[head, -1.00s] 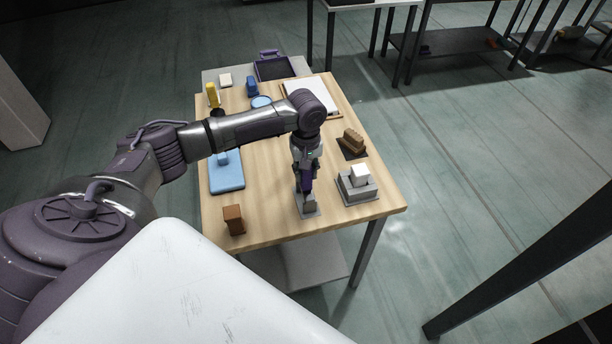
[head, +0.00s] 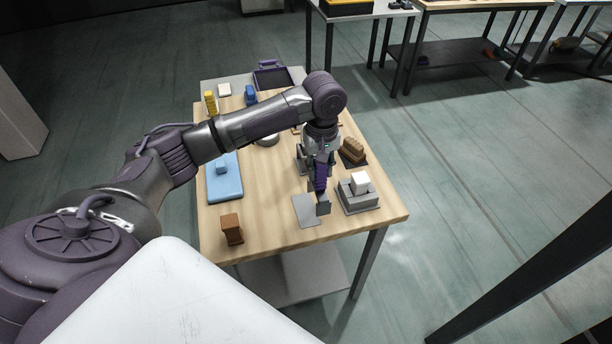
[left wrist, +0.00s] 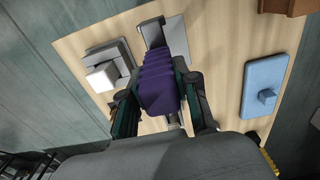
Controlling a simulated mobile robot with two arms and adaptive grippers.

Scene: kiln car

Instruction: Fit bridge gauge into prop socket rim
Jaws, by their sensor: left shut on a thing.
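The bridge gauge, with a ribbed purple grip (head: 320,184) and a grey end piece, is held in my left gripper (head: 318,167). In the left wrist view the gripper's fingers close on both sides of the purple grip (left wrist: 160,88). The gauge points down, its grey end over the right side of a flat grey plate (head: 302,211). A grey stepped block (head: 358,203), probably the prop socket, stands just right of it with a white cube (head: 360,182) on top. It also shows in the left wrist view (left wrist: 122,57). Gauge and block look apart. My right gripper is not in view.
A brown ribbed block (head: 352,148) lies on a dark pad behind the stepped block. A brown block (head: 231,229) stands front left, and a blue board (head: 226,186) lies at left. Several small items and a dark tray (head: 273,79) are at the back.

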